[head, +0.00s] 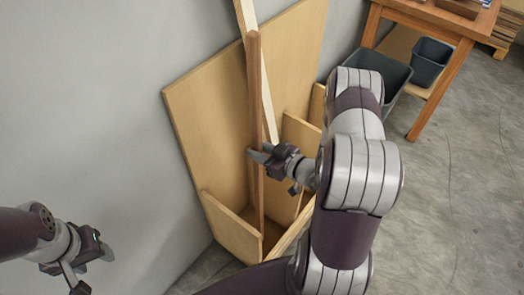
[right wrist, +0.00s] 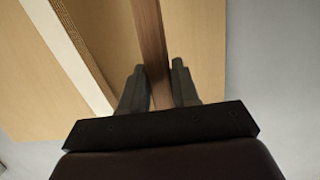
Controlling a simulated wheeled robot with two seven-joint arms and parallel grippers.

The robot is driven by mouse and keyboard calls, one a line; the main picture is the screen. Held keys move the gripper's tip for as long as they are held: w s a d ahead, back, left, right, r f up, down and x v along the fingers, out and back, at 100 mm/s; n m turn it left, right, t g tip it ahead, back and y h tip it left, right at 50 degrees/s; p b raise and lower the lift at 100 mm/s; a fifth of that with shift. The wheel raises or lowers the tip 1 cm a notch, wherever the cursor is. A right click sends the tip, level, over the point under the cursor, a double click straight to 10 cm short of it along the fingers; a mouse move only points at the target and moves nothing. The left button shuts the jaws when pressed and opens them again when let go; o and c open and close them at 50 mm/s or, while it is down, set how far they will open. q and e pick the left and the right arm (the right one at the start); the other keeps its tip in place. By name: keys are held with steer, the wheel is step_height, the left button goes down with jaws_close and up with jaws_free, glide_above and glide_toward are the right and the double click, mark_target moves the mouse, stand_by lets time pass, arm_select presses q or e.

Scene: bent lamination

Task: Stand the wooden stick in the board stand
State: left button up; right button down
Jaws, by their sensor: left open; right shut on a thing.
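The wooden stick (head: 254,95) is a long brown bar, close to upright in the head view. My right gripper (head: 262,154) is shut on it around mid-length; the right wrist view shows the stick (right wrist: 151,45) between the two fingers (right wrist: 158,88). The board stand (head: 228,228) is a pale wooden bin with a tall back board and low walls. The stick's lower part reaches down into the stand's outline near its front corner; I cannot tell whether its end touches the bottom. My left gripper (head: 94,270) is open and empty at the lower left, away from the stand.
A pale strip (head: 268,105) leans in the stand just behind the brown stick. A tall board (head: 205,110) stands against the grey wall. Grey bins (head: 394,75) and a wooden table (head: 455,20) are at the upper right. The floor on the right is clear.

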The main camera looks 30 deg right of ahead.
steer(key=shift+g, duration=0.3)
steer(key=w, duration=0.1)
steer(key=w+a, duration=0.1)
steer(key=w, duration=0.2)
steer(key=shift+a, duration=0.35)
steer(key=c, duration=0.8)
jaws_free()
steer(key=shift+o, duration=0.2)
steer(key=p+v, duration=0.2)
steer(key=v, duration=1)
steer(key=shift+s+r, duration=0.15)
steer(key=shift+s, duration=0.15)
